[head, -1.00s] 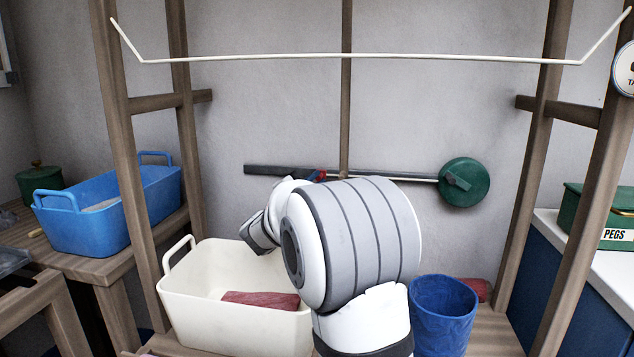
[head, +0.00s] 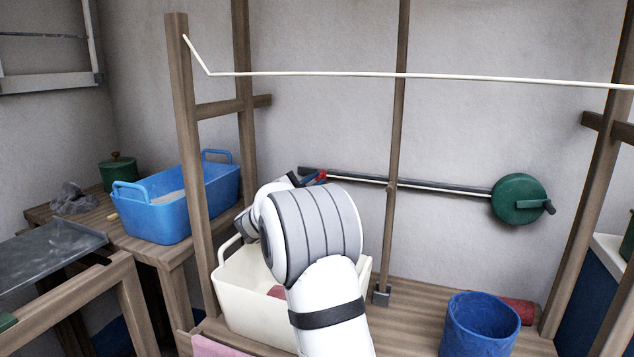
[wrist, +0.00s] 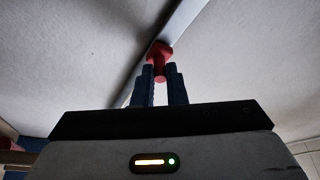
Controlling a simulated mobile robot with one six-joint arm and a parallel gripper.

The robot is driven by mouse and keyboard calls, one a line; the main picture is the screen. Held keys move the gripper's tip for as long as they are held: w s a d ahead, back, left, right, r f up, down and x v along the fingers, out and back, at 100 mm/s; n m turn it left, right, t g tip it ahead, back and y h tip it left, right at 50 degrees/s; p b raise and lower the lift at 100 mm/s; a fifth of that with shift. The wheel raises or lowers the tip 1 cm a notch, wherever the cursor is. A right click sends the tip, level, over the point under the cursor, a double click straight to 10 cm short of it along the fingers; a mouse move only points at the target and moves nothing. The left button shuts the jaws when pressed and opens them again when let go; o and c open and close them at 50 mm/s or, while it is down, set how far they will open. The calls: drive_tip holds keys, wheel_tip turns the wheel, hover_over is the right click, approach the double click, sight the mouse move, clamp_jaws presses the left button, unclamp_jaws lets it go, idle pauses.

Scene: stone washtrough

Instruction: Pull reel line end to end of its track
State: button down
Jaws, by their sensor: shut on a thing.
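The green reel (head: 518,196) is on the back wall at the right end of a dark horizontal track (head: 440,187). A pale line runs along the track from the reel. The red line end (head: 321,175) is close to the track's left end. My gripper (head: 309,180) is beside it, partly hidden behind my arm. In the wrist view, the blue fingers of my gripper (wrist: 162,88) are shut on the red line end (wrist: 160,58), a knob at the track.
A wooden post (head: 398,130) crosses in front of the track. A cream tub (head: 240,305) stands under my arm, and a blue bucket (head: 480,325) is on the bench at right. A blue basin (head: 175,205) stands at left. A white rod (head: 400,75) spans above.

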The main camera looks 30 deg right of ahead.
drive_tip(key=c, duration=1.5)
unclamp_jaws()
drive_tip(key=shift+s+d, duration=0.1)
drive_tip(key=shift+d, duration=0.1)
drive_tip(key=shift+o, duration=0.2)
drive_tip(key=shift+a, duration=0.1)
drive_tip(key=r+p+v, duration=0.2)
drive_tip(key=p+v, duration=0.1)
drive_tip(key=v, duration=0.9)
drive_tip(key=shift+s+a, duration=0.3)
drive_tip(key=shift+a, duration=0.3)
